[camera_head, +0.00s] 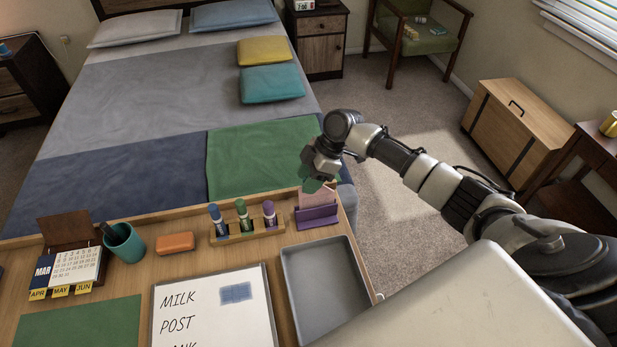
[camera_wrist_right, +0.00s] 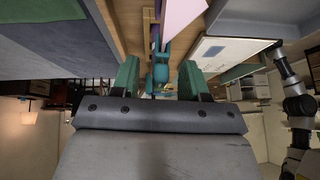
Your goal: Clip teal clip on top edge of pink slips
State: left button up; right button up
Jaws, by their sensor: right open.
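The pink slips (camera_head: 318,195) stand upright in a purple holder (camera_head: 317,216) at the desk's far right corner. My right gripper (camera_head: 311,184) is over their top edge and hides part of it. In the right wrist view, the teal clip (camera_wrist_right: 161,68) lies between the two open green fingers (camera_wrist_right: 159,82), with a gap on each side. The clip meets the edge of the pink slips (camera_wrist_right: 182,18); how far it grips them I cannot tell. My left arm (camera_wrist_right: 297,106) shows at the right of the wrist view; its finger state is unclear.
A pen rack (camera_head: 246,229) with several markers stands left of the holder. A grey tray (camera_head: 325,290) and a whiteboard (camera_head: 213,312) lie nearer. An orange block (camera_head: 175,242), teal cup (camera_head: 124,243) and calendar (camera_head: 72,268) are at left.

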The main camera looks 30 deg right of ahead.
jog(key=b+v, duration=0.1)
jog(key=v, duration=0.9)
jog(key=shift+d+r+b, duration=0.2)
jog(key=shift+r+b, duration=0.15)
